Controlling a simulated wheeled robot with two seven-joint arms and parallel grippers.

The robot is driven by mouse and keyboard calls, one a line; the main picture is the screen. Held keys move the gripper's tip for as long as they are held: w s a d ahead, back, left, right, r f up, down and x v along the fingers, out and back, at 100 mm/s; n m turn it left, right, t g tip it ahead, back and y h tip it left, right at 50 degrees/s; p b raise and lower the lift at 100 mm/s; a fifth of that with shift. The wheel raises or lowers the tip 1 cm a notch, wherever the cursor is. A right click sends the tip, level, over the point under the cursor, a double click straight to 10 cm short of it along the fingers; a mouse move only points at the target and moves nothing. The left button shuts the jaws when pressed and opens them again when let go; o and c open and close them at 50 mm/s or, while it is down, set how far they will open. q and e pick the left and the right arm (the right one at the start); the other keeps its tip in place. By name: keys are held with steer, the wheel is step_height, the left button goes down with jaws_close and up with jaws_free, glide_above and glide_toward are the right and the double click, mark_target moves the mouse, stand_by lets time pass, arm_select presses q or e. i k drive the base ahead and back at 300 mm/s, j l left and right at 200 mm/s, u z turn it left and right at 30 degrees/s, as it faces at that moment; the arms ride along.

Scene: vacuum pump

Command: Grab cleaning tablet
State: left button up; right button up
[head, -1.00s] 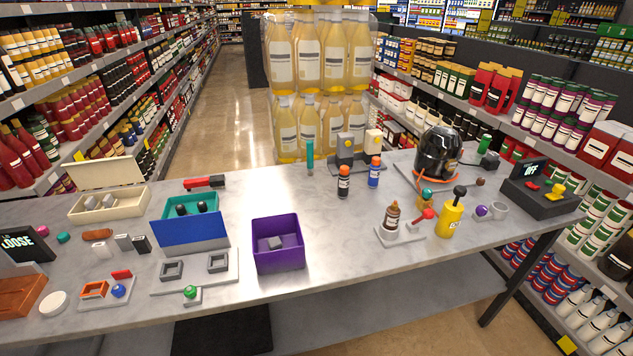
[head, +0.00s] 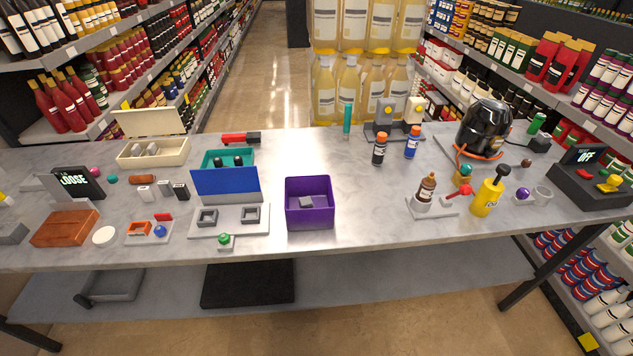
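No object carries a readable tablet label, so I cannot tell for sure which one is the cleaning tablet. A flat white round disc (head: 104,235) lies on the table at the left, right of a brown block (head: 64,229). An open purple box (head: 309,216) stands at the table's middle with a small grey block (head: 308,203) inside. An open cream case (head: 153,155) at the back left holds small grey pieces. Neither of my grippers shows in the head view.
A "LOOSE" display (head: 78,183) is at left. Bare tabletop lies right of the purple box.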

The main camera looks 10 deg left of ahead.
mark_target(113, 179)
steer(key=u, duration=1.7)
steer(key=z, duration=0.3)
